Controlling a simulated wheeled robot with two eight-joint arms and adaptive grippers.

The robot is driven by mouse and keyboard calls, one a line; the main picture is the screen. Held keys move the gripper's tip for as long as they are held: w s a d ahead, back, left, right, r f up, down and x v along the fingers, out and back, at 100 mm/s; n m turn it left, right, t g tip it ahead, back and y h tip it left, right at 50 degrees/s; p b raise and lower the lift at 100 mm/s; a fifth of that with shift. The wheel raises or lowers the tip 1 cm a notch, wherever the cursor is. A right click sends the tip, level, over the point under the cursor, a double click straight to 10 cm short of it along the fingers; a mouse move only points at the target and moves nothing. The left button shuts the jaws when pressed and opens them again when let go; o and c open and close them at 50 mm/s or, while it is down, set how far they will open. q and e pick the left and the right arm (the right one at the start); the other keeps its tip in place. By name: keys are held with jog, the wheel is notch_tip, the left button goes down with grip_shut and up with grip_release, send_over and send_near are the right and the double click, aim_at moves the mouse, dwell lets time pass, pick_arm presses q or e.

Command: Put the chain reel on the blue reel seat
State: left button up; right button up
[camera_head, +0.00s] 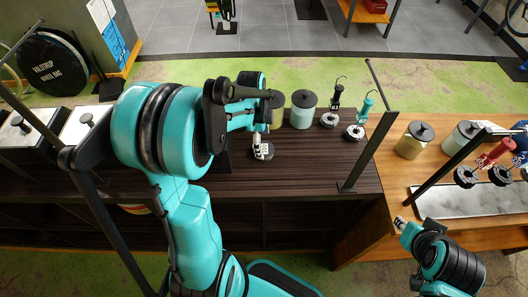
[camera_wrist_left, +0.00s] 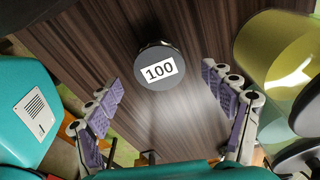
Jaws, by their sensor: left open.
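My left gripper (camera_head: 262,135) is over the dark wooden table. In the left wrist view its two purple-padded fingers (camera_wrist_left: 168,112) are spread wide with nothing between the pads. I cannot tell which thing is the chain reel or the blue reel seat. My right gripper (camera_head: 401,223) is small at lower right; its fingers are unclear.
Lidded jars (camera_head: 303,108) stand at the table's back edge, close to the left gripper. A dark metal frame post (camera_head: 368,140) rises at the table's right. The right-hand table holds lidded jars (camera_head: 412,141), a metal tray (camera_head: 470,200) and red-handled (camera_head: 494,153) pieces.

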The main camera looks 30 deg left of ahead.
aim_at(264, 149)
pick_arm(q)
jog(key=f, duration=0.3)
jog(key=shift+w+d+f+b, duration=0.1)
jog(key=shift+d+f+b, duration=0.05)
jog(key=shift+d+b, duration=0.15)
jog(key=c, duration=1.8)
jog(key=shift+o, duration=0.2)
jog(key=shift+r, duration=0.55)
jog(key=r, duration=0.1)
jog(key=r+p, duration=0.1)
jog(key=r, duration=0.2)
jog(key=shift+w+d+p, duration=0.1)
jog(key=shift+d+p, duration=0.2)
jog(key=shift+d, duration=0.05)
jog(key=w+d+r+p, duration=0.1)
jog(key=w+d+r, duration=0.1)
jog(key=d, duration=0.3)
jog(key=w+d+r+p, duration=0.1)
jog(key=w+d+r, duration=0.1)
jog(key=d+r, duration=0.2)
jog(key=shift+w+d, duration=0.25)
jog(key=shift+d, duration=0.2)
